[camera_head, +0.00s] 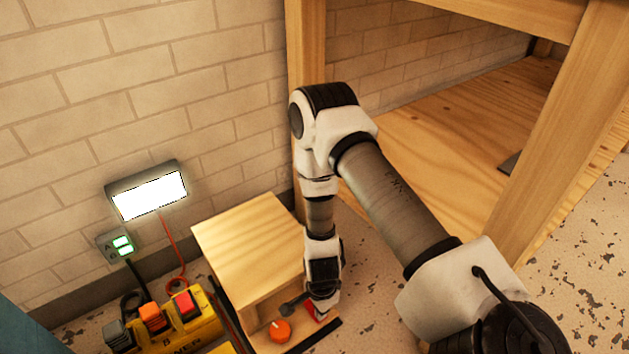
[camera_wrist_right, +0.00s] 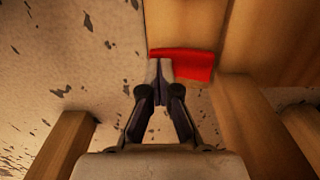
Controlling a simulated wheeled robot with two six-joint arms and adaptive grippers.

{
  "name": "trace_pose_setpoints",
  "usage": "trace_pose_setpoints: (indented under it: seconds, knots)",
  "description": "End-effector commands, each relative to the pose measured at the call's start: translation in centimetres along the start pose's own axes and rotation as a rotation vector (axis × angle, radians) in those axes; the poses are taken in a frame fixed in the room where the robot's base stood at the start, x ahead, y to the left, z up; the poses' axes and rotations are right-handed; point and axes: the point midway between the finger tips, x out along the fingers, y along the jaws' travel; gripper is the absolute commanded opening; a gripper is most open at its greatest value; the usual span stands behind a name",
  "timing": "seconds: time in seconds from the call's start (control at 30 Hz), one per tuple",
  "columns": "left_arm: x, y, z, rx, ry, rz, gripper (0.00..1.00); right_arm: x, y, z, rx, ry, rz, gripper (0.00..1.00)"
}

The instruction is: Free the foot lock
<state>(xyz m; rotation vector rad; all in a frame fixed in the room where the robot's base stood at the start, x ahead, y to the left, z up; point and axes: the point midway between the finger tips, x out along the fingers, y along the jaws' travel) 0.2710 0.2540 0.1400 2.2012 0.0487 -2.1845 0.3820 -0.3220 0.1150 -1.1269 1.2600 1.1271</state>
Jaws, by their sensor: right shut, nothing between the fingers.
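A small red piece (camera_head: 319,311), likely the foot lock, sits low at the right front edge of a wooden box (camera_head: 250,245). It is partly hidden by my right gripper in the head view. In the right wrist view the red piece (camera_wrist_right: 193,63) lies along the wood's lower edge, and its left end is by my fingertips. My right gripper (camera_wrist_right: 160,70) is shut and empty, with its tips at the red piece's near left edge; I cannot tell whether they touch. My left gripper is not in view.
The box front carries an orange knob (camera_head: 280,330) and a grey lever (camera_head: 291,308). A yellow switch unit (camera_head: 195,327) with cables stands left of the box. A brick wall (camera_head: 130,80) is behind. A wooden bench leg (camera_head: 304,40) rises close to my right arm.

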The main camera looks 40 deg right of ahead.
Motion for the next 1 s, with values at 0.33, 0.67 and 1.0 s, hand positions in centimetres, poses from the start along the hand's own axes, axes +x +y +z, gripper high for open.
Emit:
trace_pose_setpoints:
  seconds: [0.33,0.67,1.0]
  knots:
    - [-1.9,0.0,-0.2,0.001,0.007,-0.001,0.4,-2.0,0.0,0.0,0.0,0.0,-0.001,0.0]
    - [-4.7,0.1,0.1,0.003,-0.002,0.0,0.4,-5.2,0.0,0.0,0.001,0.0,0.0,0.0]
    - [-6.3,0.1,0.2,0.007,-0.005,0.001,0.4,-7.1,0.0,0.0,0.0,0.0,0.0,0.0]
